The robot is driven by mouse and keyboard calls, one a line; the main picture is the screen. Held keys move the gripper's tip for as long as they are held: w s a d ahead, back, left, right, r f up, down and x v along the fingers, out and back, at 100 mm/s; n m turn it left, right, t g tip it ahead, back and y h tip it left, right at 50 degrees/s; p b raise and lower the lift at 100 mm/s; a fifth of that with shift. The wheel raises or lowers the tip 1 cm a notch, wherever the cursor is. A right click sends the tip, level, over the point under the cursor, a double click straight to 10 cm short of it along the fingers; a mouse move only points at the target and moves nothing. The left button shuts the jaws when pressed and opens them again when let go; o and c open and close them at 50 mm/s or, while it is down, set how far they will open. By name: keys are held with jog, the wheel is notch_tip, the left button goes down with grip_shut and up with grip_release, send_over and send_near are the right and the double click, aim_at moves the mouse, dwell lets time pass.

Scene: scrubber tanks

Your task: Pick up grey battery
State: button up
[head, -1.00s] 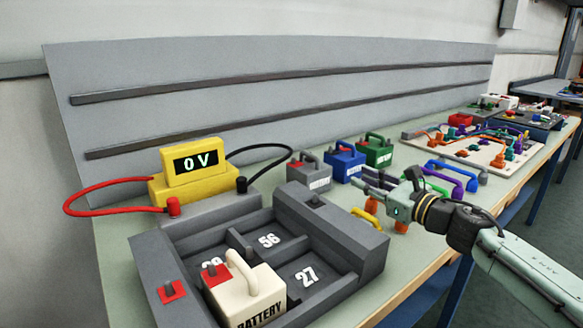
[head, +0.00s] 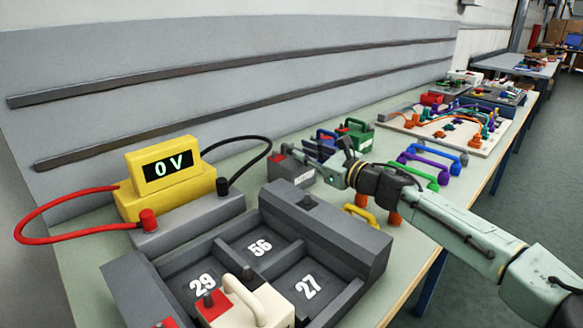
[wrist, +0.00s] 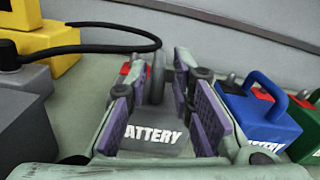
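The grey battery (head: 290,172) stands on the bench behind the dark grey tray, partly hidden by my gripper in the head view. In the wrist view the grey battery (wrist: 155,148) shows its white BATTERY label, an upright grey handle and a red patch at its left. My gripper (head: 325,152) reaches in from the right at the battery. In the wrist view my gripper (wrist: 162,78) is open, with a purple-padded finger on each side of the battery's handle. I cannot tell whether either finger touches it.
A blue battery (wrist: 262,115) and a green battery (wrist: 305,125) stand close on the right. The yellow meter (head: 165,170) reads 0 V at the left, with a black cable (head: 262,143) looping nearby. A white battery (head: 265,305) sits in the tray (head: 345,225); compartments 29, 56 and 27 look empty.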

aim_at(292, 147)
jog(key=p+x, duration=0.2)
jog(key=x, duration=0.3)
jog(key=shift+w+f, duration=0.1)
jog(key=shift+f, duration=0.05)
jog(key=shift+c, duration=0.2)
grip_shut()
dwell(0.4)
